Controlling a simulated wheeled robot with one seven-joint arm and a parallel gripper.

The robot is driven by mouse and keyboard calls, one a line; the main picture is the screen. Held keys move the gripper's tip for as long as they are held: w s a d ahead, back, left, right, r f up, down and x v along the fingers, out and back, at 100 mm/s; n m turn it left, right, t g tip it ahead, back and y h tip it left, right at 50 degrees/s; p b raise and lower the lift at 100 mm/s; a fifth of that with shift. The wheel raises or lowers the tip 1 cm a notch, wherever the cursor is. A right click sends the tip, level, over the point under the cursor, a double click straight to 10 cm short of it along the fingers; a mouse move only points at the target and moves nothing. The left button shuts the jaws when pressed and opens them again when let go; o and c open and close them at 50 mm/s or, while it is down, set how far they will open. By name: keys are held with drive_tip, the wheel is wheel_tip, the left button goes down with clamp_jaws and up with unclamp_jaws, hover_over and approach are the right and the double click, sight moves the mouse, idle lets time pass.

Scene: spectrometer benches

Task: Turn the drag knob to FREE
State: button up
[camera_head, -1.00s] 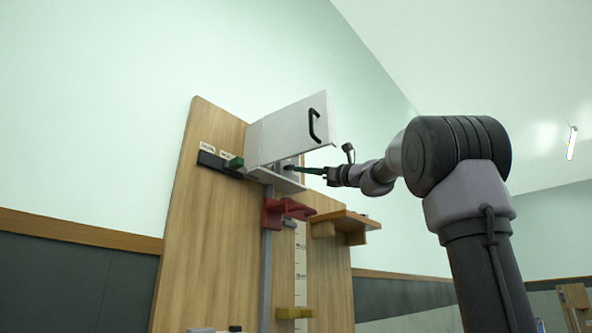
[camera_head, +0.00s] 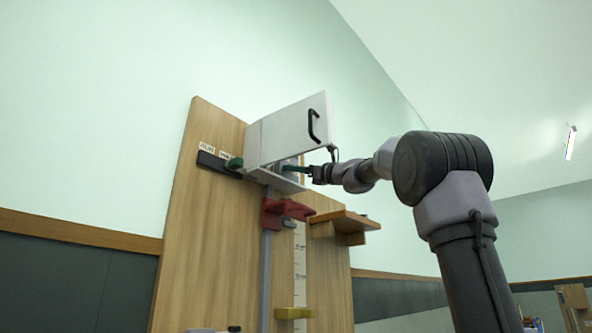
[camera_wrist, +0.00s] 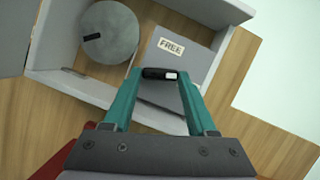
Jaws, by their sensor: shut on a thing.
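The drag knob (camera_wrist: 158,73) shows in the wrist view as a small black bar with a white patch at its right end. It lies between the teal fingertips of my gripper (camera_wrist: 162,78), which is shut on it. A white label reading FREE (camera_wrist: 171,46) sits on a grey panel just above and to the right of the knob. The fingers hide part of the knob's surroundings, and no other label shows there. In the head view my gripper (camera_head: 320,170) reaches into the open grey box (camera_head: 285,178), where the knob itself is hidden.
A grey round drum (camera_wrist: 108,36) with a black mark stands inside the box, left of the knob. The box's raised lid (camera_head: 292,130) has a black handle. Below are a red bracket (camera_head: 285,210) and a wooden shelf (camera_head: 345,221) on the wooden board.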

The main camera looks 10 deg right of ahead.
drive_tip(key=shift+n, duration=0.4)
drive_tip(key=n+g, duration=0.2)
drive_tip(key=n, duration=0.3)
drive_tip(key=n+g, duration=0.2)
drive_tip(key=n, duration=0.3)
drive_tip(key=n+g, duration=0.3)
drive_tip(key=n, duration=0.3)
drive_tip(key=shift+w+d+r, duration=0.3)
drive_tip(key=shift+r, duration=0.1)
drive_tip(key=o, duration=1.4)
drive_tip(key=shift+c, duration=0.2)
drive_tip(key=shift+s, duration=0.1)
